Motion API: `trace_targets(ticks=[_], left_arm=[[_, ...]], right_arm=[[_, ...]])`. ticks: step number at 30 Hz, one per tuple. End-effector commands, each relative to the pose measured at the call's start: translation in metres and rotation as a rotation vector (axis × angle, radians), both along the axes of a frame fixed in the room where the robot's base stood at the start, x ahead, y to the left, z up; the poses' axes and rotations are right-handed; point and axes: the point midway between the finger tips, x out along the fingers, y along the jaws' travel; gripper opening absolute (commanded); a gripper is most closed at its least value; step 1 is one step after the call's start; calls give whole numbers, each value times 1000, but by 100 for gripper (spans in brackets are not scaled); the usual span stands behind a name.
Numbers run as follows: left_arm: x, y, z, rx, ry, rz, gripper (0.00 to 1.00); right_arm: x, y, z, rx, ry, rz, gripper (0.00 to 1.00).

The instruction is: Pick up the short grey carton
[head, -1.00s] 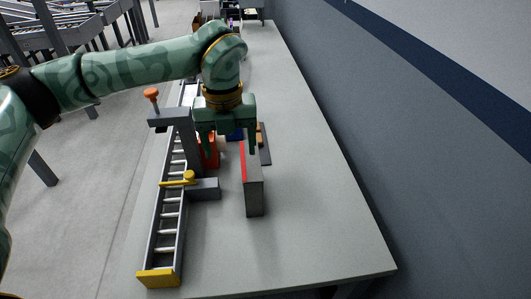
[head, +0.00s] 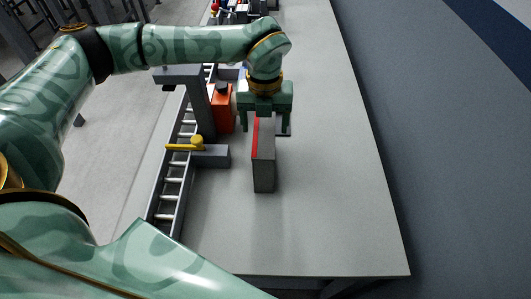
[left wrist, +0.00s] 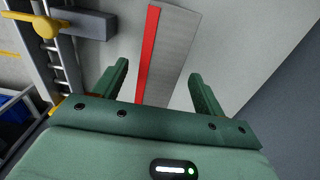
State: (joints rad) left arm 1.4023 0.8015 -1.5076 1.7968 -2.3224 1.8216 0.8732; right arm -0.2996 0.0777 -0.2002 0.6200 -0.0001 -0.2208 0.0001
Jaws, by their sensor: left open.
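The short grey carton (head: 264,172) stands on the long grey table, with a red stripe along its top left edge. My left gripper (head: 265,124) is open at the far end of the carton in the head view. In the left wrist view the carton (left wrist: 176,45) runs between the two open fingers (left wrist: 158,72), with a gap to each finger. The gripper body hides the carton's far end in the head view. I cannot tell how deep the fingers reach beside it. My right gripper is not in view.
A roller track (head: 169,192) runs along the table's left side. A grey post (head: 201,103), a block with a yellow handle (head: 196,143) and an orange-red object (head: 223,108) stand left of the carton. The table (head: 335,190) is clear to the right and in front.

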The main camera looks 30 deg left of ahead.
Motion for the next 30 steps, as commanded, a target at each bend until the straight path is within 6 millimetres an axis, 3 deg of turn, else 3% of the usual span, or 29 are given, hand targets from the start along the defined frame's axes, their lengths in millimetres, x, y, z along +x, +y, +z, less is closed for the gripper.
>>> trace_targets(ticks=[5, 12, 19, 20, 26, 30], left_arm=[[-1, 0, -13, 0, 2, 1, 71], [0, -1, -51, 1, 3, 0, 71], [0, -1, -54, 0, 0, 0, 71], [0, -1, -54, 0, 0, 0, 65], [0, -1, -53, 0, 0, 0, 11], [0, -1, -53, 0, 0, 0, 10]], right_arm=[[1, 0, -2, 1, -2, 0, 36], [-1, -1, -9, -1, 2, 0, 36], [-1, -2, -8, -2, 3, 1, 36], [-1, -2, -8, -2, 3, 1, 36], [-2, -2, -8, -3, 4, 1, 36], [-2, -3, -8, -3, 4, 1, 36]])
